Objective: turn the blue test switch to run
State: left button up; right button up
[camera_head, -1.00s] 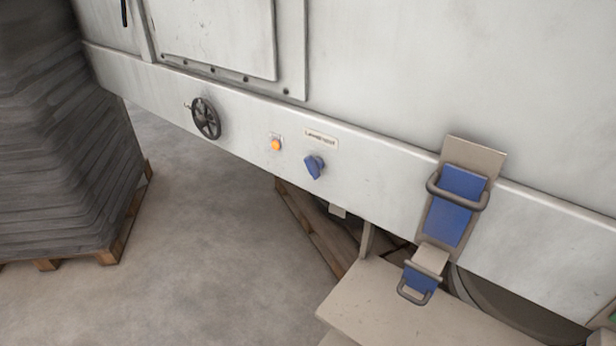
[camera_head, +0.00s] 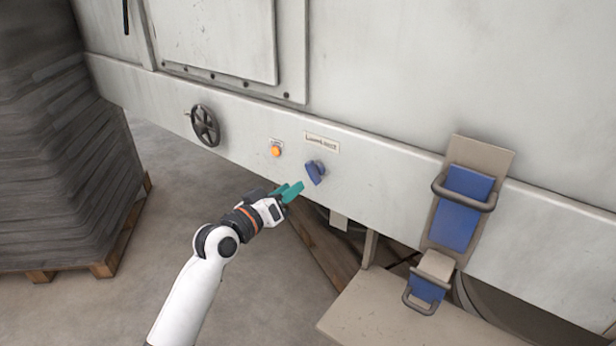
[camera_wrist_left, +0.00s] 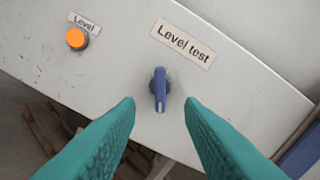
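The blue test switch (camera_head: 315,172) is a rotary knob on the white machine panel, below a small label. In the left wrist view the switch (camera_wrist_left: 160,89) has its handle close to upright, under a "Level test" label (camera_wrist_left: 184,43). My left gripper (camera_head: 292,191) is just below and left of the switch in the head view. Its teal fingers (camera_wrist_left: 158,112) are open, one on each side below the switch, with nothing between them. They do not appear to touch it. My right gripper is not in view.
An orange lamp or button (camera_head: 276,151) sits left of the switch. A black handwheel (camera_head: 205,126) is farther left. A blue-and-beige bracket with handles (camera_head: 463,208) is on the right. A stacked pallet (camera_head: 60,150) stands at the left.

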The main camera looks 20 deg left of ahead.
aim_at(310, 176)
pick_arm(q)
jog(key=x, duration=0.7)
jog(key=shift+w+d+f, duration=0.1)
jog(key=shift+w, duration=0.1)
grip_shut()
